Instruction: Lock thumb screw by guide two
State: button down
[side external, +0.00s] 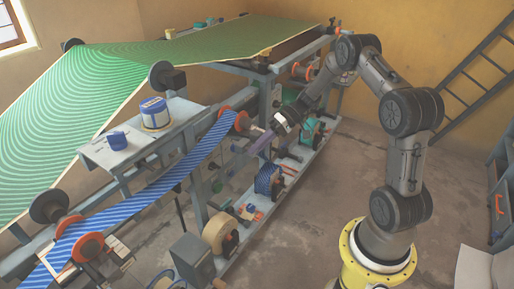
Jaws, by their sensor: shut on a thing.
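My gripper (245,152) reaches down and left from my wrist to the machine's frame, just below an orange-flanged guide roller (240,122). It is shut on a small part at the frame. That part is too small and too covered by the fingers to make out, so I cannot tell whether it is the thumb screw. A blue striped web (175,178) runs from this roller down to another orange-flanged roller (87,247) at the lower left. No label shows which guide is number two.
A grey shelf (95,155) holds a blue-and-white tin (154,114) and a blue item (116,140). A lower rail carries a blue spool (269,180) and a tan roll (220,233). A green patterned sheet (60,130) spans the top. The floor between machine and my base is clear.

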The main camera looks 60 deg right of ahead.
jog(key=shift+w+d+f+m+t+y, duration=0.15)
jog(key=shift+m+t+y, duration=0.2)
jog(key=shift+y, duration=0.7)
jog(key=shift+d+f+m+t+y, duration=0.1)
jog(key=shift+m+t+y, duration=0.25)
jog(key=shift+y, duration=0.75)
jog(key=shift+w+d+f+m+t+y, duration=0.15)
jog(key=shift+m+t+y, duration=0.2)
jog(key=shift+y, duration=0.7)
jog(key=shift+s, duration=0.1)
jog(key=c, duration=0.9)
grip_release()
jog(key=shift+a, duration=0.1)
jog(key=shift+s, duration=0.1)
jog(key=v, duration=1.4)
jog(key=shift+f, duration=0.2)
